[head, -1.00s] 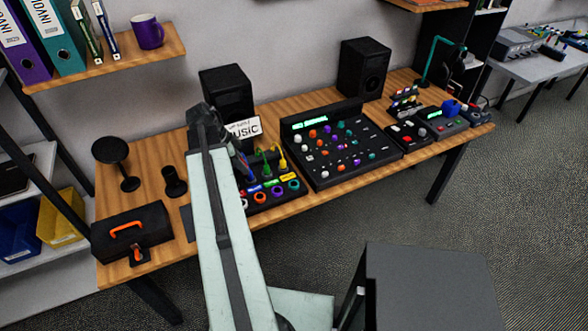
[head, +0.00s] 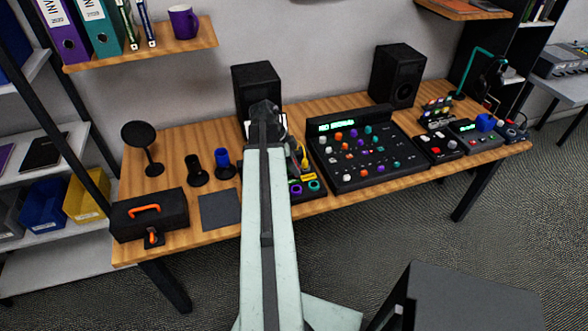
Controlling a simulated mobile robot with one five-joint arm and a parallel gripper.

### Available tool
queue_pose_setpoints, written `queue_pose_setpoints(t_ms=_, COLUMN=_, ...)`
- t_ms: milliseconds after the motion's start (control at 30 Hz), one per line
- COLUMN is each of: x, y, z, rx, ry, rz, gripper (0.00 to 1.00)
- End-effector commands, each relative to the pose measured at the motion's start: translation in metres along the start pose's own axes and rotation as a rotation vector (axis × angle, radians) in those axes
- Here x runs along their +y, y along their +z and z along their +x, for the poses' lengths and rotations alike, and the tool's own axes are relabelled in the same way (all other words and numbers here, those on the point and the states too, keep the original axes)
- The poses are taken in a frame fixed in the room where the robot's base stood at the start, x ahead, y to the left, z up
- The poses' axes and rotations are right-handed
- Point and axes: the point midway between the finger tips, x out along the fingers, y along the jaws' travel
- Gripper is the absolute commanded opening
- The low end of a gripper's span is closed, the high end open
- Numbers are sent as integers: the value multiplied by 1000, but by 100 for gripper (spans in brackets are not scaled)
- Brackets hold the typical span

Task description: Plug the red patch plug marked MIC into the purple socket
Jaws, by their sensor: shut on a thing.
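The purple socket (head: 296,191) is a ring on the front of a black patch panel, just right of my arm, with a teal socket (head: 314,186) beside it. The left part of the panel is hidden behind my arm. A yellow plug with its cable (head: 303,160) stands behind the sockets. My gripper (head: 264,112) is at the far end of my arm, in front of the left speaker; its fingertips are hidden. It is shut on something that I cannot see. I cannot make out the red MIC plug.
A black mixer (head: 365,155) stands right of the panel. Speakers (head: 397,75) stand behind. A blue cup (head: 222,160), a black cup (head: 196,170), a dark mat (head: 220,210) and a black case (head: 150,214) lie to the left.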

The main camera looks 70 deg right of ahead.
Motion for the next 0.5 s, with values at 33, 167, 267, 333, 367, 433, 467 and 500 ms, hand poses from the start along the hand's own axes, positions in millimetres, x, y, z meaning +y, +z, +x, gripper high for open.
queue_pose_setpoints(t_ms=33, x=0, y=0, z=1, rx=0, ry=0, rz=0, gripper=0)
queue_pose_setpoints(t_ms=167, x=0, y=4, z=8, rx=0, ry=0, rz=-1, gripper=0)
queue_pose_setpoints(t_ms=267, x=0, y=8, z=16, rx=0, ry=-1, rz=-2, gripper=0)
queue_pose_setpoints(t_ms=333, x=0, y=11, z=23, rx=0, ry=-1, rz=-2, gripper=0)
queue_pose_setpoints(t_ms=367, x=0, y=12, z=26, rx=0, ry=-1, rz=-2, gripper=0)
queue_pose_setpoints(t_ms=433, x=0, y=15, z=33, rx=0, ry=-1, rz=-2, gripper=0)
queue_pose_setpoints(t_ms=467, x=0, y=16, z=36, rx=0, ry=-1, rz=-2, gripper=0)
queue_pose_setpoints(t_ms=500, x=0, y=18, z=39, rx=0, ry=-1, rz=-2, gripper=0)
